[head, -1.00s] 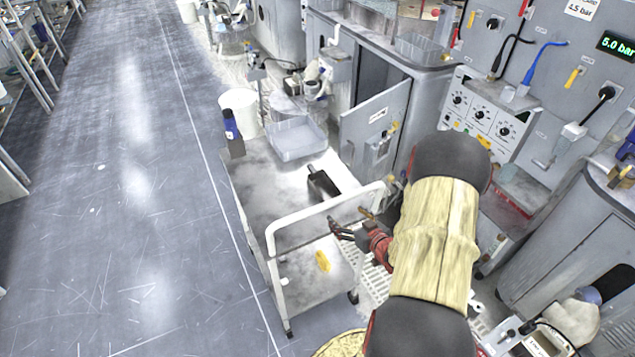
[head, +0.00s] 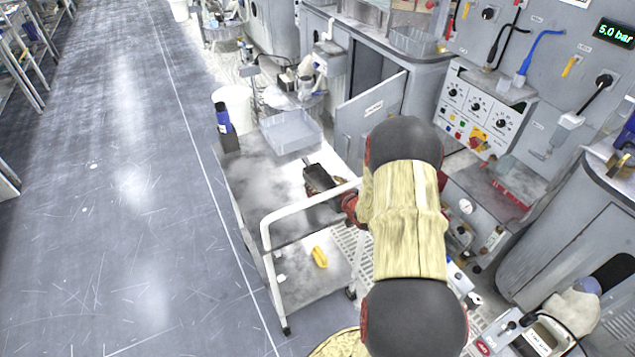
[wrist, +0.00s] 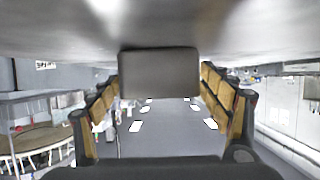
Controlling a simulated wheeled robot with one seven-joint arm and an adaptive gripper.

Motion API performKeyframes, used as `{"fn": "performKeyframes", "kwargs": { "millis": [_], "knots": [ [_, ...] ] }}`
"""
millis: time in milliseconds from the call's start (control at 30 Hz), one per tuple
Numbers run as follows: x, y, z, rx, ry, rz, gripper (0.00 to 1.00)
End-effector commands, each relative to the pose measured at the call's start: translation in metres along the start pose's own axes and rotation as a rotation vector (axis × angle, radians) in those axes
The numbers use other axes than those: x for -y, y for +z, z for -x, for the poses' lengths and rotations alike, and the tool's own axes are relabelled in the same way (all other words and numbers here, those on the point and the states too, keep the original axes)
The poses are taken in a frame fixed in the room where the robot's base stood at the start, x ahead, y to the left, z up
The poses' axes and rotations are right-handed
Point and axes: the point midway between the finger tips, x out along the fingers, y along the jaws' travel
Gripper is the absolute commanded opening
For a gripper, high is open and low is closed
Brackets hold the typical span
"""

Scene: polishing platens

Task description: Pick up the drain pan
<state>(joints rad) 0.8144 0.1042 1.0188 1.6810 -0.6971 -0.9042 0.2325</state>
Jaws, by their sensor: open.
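A dark, box-like pan with a short handle (head: 317,177), which appears to be the drain pan, lies on the top of the grey cart (head: 255,185). My gripper (head: 328,196) is at its near side, partly hidden by my arm and the cart's handle. In the wrist view, turned upside down, the dark end of the pan (wrist: 160,75) stands between the two open fingers against the pale cart top (wrist: 60,30). Gaps show beside the pan, though contact cannot be told for certain.
A pale grey tray (head: 291,132) and a blue-topped bottle (head: 224,125) stand at the cart's far end. The white cart handle (head: 300,208) rises close to my wrist. A yellow item (head: 319,257) lies on the lower shelf. The floor at left is clear.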

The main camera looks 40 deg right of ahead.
Motion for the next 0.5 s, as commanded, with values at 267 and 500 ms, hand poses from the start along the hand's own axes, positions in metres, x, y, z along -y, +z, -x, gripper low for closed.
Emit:
{"fn": "performKeyframes", "kwargs": {
  "millis": [267,500],
  "knots": [
    [0.0001,-0.0004,-0.0124,-0.001,0.000,0.000,0.78],
    [0.0001,-0.0005,-0.0120,-0.001,0.000,0.000,0.70]
  ]
}}
